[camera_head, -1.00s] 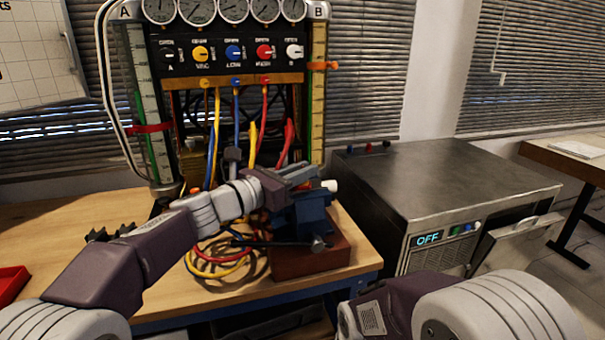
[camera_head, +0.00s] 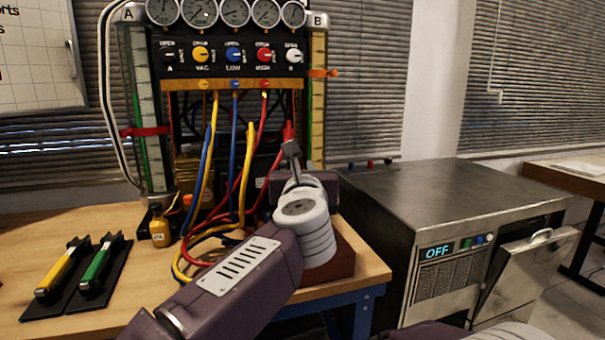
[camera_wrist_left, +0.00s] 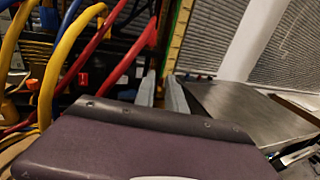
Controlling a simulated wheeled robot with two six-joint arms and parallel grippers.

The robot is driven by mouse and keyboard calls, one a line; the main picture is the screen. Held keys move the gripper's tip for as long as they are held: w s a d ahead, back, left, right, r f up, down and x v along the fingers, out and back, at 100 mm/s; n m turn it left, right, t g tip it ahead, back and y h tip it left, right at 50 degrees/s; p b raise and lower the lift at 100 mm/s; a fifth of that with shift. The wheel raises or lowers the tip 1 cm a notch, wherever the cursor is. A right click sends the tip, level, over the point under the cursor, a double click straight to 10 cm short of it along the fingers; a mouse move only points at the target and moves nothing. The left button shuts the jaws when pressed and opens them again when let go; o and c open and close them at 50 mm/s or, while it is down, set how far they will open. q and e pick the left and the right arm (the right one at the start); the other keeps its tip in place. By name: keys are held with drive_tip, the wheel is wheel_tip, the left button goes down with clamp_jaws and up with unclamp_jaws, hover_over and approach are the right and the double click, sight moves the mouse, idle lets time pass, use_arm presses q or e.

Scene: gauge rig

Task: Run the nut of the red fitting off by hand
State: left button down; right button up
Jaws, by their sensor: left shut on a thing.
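My left arm crosses the front of the bench in the head view. Its gripper body (camera_head: 318,187) is over the red-brown block (camera_head: 342,258) and hides most of what stands there. In the left wrist view the two grey fingers (camera_wrist_left: 161,92) point away past the purple body, a small gap apart. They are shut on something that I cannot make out. The red fitting and its nut are not clearly visible behind the gripper. A red hose (camera_head: 244,182) hangs from the gauge rig, and a red hose end (camera_wrist_left: 149,36) shows just beyond the fingers. My right gripper is out of view.
The gauge rig (camera_head: 232,50) stands behind, with blue and yellow hoses looping over the bench. Yellow-handled (camera_head: 56,272) and green-handled (camera_head: 97,267) tools lie on dark mats at left, near a small yellow bottle (camera_head: 160,228). A metal cabinet (camera_head: 440,205) stands at right.

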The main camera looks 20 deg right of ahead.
use_arm(q)
drive_tip(key=n+y+p, duration=0.1)
drive_tip(key=y, duration=0.1)
drive_tip(key=shift+r+n+t+y, duration=0.1)
drive_tip(key=shift+n+t+y, duration=0.2)
drive_tip(key=shift+n+y+p, duration=0.3)
drive_tip(key=shift+y+p, duration=0.1)
drive_tip(key=shift+p, duration=0.15)
drive_tip(key=c, duration=1.4)
unclamp_jaws()
